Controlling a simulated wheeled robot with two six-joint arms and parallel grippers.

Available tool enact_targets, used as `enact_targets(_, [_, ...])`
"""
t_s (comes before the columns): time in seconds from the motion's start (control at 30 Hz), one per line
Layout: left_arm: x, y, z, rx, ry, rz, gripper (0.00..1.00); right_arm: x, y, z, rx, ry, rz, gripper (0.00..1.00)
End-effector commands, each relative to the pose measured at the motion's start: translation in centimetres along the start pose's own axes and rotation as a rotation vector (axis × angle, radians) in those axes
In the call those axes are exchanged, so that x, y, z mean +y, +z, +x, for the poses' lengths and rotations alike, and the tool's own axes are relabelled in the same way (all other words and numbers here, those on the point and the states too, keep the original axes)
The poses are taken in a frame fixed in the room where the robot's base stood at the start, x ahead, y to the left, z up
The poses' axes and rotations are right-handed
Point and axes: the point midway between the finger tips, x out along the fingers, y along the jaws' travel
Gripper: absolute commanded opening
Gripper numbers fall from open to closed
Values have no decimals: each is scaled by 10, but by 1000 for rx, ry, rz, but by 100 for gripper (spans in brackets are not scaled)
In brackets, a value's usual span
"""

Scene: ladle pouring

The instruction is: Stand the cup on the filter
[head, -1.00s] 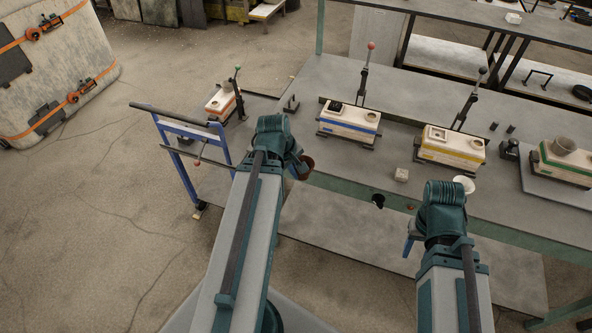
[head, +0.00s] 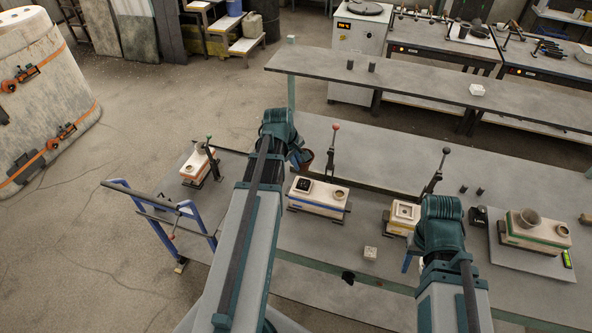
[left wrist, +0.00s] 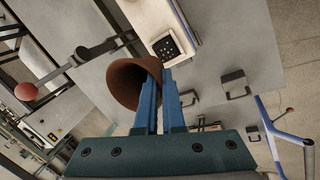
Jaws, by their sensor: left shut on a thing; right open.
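My left gripper (left wrist: 160,98) is shut on a brown cup (left wrist: 134,84), which is tilted with its mouth turned to the left in the left wrist view. The cup also shows in the head view (head: 306,157), partly hidden by my left wrist. The dark square filter (left wrist: 166,46) with pale dots sits on top of a light blue-striped box, beyond and apart from the cup. In the head view the filter (head: 303,185) is at that box's left end, just below the cup. My right gripper (head: 409,258) is open, its jaws mostly hidden by my arm.
The blue-striped box (head: 322,206) has a round opening at its right end. Levers with a red knob (head: 336,127) and a dark knob (head: 446,151) stand up behind the boxes. A small white block (head: 370,253) lies on the bench, with bare bench around it.

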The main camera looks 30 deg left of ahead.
Motion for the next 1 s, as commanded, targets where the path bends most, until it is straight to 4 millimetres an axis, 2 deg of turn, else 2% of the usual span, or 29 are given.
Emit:
enact_targets(0.1, [4, -2, -4, 1, 0, -1, 0, 0, 1, -5, 0, 0, 0, 50])
enact_targets(0.47, [0, -2, 5, 1, 1, -1, 0, 0, 0, 5, 0, 0, -1, 50])
enact_targets(1.0, [-15, -1, 50, 1, 1, -2, 0, -5, -3, 52, 0, 2, -10, 50])
